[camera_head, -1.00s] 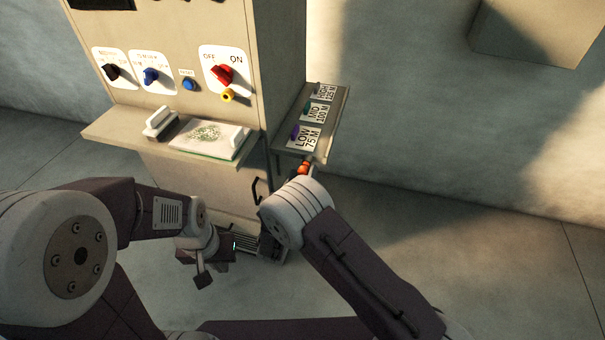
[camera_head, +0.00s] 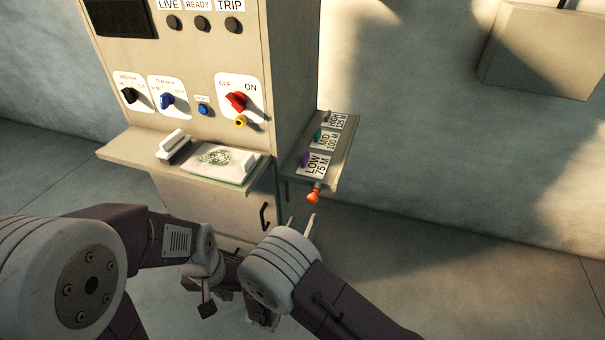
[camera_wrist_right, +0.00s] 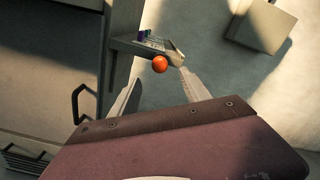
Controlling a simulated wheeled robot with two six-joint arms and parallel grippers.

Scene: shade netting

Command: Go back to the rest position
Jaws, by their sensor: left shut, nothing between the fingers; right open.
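My right gripper (camera_head: 302,217) is open and empty, below the small side shelf. Its two pale fingers also show apart in the right wrist view (camera_wrist_right: 160,88). An orange knob (camera_head: 313,196) hangs at the near end of the shelf, just beyond the fingertips; it also shows in the right wrist view (camera_wrist_right: 160,64). A gap shows between knob and fingers in the head view. My left gripper (camera_head: 228,272) is low in front of the cabinet, shut and empty, partly hidden by my right arm.
The cabinet (camera_head: 200,60) has switches and a front ledge (camera_head: 125,148) holding a white-handled block (camera_head: 172,148) and a tray (camera_head: 215,165). The side shelf (camera_head: 343,150) carries tags reading HIGH, MID and LOW. A black handle (camera_head: 265,217) is on the cabinet front. Floor to the right is clear.

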